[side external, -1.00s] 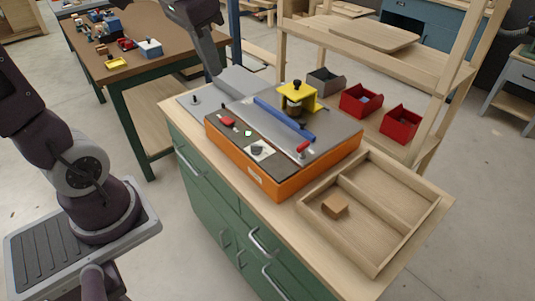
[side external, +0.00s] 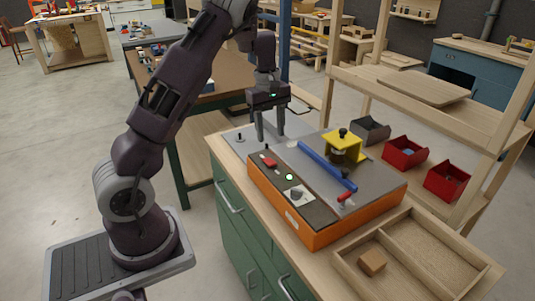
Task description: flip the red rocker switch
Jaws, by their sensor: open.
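The red rocker switch (side external: 268,161) sits on the dark control strip at the left end of the orange-sided machine (side external: 306,230). Which way it is tilted is too small to tell. My gripper (side external: 270,138) points down with its two fingers apart and empty. In the picture it is just above and behind the switch, over the grey top. It appears not to touch the switch.
A blue fence bar (side external: 326,166), a yellow bracket (side external: 345,146) and a red-handled lever (side external: 344,197) stand on the machine. A wooden tray (side external: 448,234) holding a wooden block (side external: 372,261) lies to the right. Red bins (side external: 405,152) stand behind.

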